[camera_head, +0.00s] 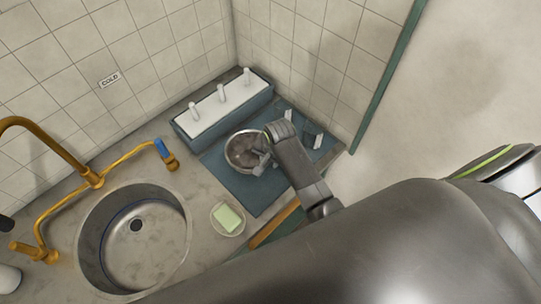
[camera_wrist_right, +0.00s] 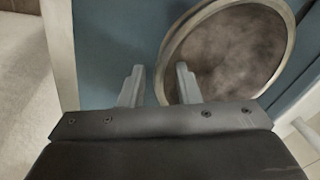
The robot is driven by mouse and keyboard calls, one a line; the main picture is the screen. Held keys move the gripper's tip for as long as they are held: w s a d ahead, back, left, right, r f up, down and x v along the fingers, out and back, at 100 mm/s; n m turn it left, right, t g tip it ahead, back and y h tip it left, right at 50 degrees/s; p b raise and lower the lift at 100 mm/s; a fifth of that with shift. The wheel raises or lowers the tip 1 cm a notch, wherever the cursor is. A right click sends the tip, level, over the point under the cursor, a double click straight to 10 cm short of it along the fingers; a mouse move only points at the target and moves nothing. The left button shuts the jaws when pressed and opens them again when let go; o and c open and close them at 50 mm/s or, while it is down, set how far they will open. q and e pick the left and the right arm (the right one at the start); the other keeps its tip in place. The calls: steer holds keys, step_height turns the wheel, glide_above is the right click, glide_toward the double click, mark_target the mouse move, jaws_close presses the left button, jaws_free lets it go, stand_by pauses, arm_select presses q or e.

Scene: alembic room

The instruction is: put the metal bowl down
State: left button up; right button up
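The metal bowl (camera_head: 240,152) is upright over the blue mat (camera_head: 262,192), in front of the white-topped rack, and appears to rest on the mat. My right gripper (camera_head: 262,160) is at the bowl's right side. In the right wrist view the bowl (camera_wrist_right: 235,50) fills the upper right. My left gripper is not in view.
A blue rack (camera_head: 222,107) with white pegs stands behind the bowl. A dark blue item (camera_head: 313,133) lies right of the gripper. A soap dish (camera_head: 227,219), round sink (camera_head: 133,239) and brass tap (camera_head: 93,178) are to the left. Tiled walls close the corner.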

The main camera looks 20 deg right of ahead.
steer(key=shift+s+r, duration=0.1)
steer(key=shift+r, duration=0.5)
steer(key=b+v, duration=0.1)
steer(key=v, duration=1)
steer(key=s+d+f+n+t+h, duration=0.1)
steer(key=s+d+n, duration=0.4)
steer(key=s, duration=0.6)
steer(key=s+d+f+n+h, duration=0.1)
steer(key=s+d+n, duration=0.45)
steer(key=s, duration=0.65)
step_height(320, 180, down, 33)
steer(key=d+m+g+b, duration=0.1)
steer(key=d+b, duration=0.1)
steer(key=b, duration=0.6)
steer(key=s+a+f+b, duration=0.1)
steer(key=s+f+b, duration=0.1)
steer(key=s+f, duration=0.5)
steer(key=s+f+g+b, duration=0.1)
steer(key=s+f+b, duration=0.2)
steer(key=s+f, duration=0.4)
step_height(320, 180, down, 6)
steer(key=shift+s+a+f+y, duration=0.2)
steer(key=shift+s+a+y, duration=0.1)
steer(key=shift+s+a, duration=0.1)
